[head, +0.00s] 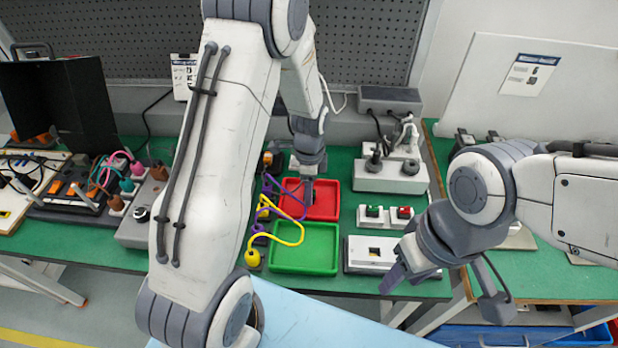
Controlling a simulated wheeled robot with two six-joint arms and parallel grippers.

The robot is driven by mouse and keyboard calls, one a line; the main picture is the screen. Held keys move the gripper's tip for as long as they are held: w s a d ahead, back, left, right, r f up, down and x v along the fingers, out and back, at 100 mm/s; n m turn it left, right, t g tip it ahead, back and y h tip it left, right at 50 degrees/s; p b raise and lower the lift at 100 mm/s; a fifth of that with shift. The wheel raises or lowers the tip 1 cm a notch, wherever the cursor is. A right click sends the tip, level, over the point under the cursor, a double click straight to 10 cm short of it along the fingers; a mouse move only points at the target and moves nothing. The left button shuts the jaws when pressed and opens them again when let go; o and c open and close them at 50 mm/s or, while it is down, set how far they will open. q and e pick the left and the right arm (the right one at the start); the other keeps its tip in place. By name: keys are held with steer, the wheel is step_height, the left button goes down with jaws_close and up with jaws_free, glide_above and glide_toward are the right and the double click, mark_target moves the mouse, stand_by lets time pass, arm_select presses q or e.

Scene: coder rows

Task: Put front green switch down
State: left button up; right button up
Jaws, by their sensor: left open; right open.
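A small green switch (373,211) sits in a white housing on the green table, right of the trays. It is small, and its up or down position cannot be told. A matching red switch (403,212) stands right beside it. My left gripper (308,183) reaches down over the red tray, left of the switches and apart from them. Its fingers are seen nearly edge-on and nothing shows in them. My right gripper (446,290) is open and empty at the table's front edge, in front and to the right of the switches. It partly covers the white panel.
A red tray (325,200) and a green tray (305,238) lie left of the switches. Purple and yellow cables (290,237) cross their left edges. A white panel (358,262) lies in front of the switches. A white socket box (385,181) stands behind them.

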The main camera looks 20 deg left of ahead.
arm_select(q)
step_height(320, 180, up, 12)
steer(key=f, duration=0.1)
steer(key=s+d+r+n, duration=0.3)
steer(key=s+d+r, duration=0.2)
steer(key=s+d, duration=0.55)
steer(key=s+d+r+n, duration=0.1)
steer(key=s+n, duration=0.1)
steer(key=s, duration=0.4)
steer(key=s+d+r+n+h, duration=0.1)
steer(key=s+d+n, duration=0.1)
steer(key=s, duration=0.5)
steer(key=shift+s+d+n, duration=0.2)
steer(key=shift+d+n, duration=0.05)
steer(key=shift+n, duration=0.05)
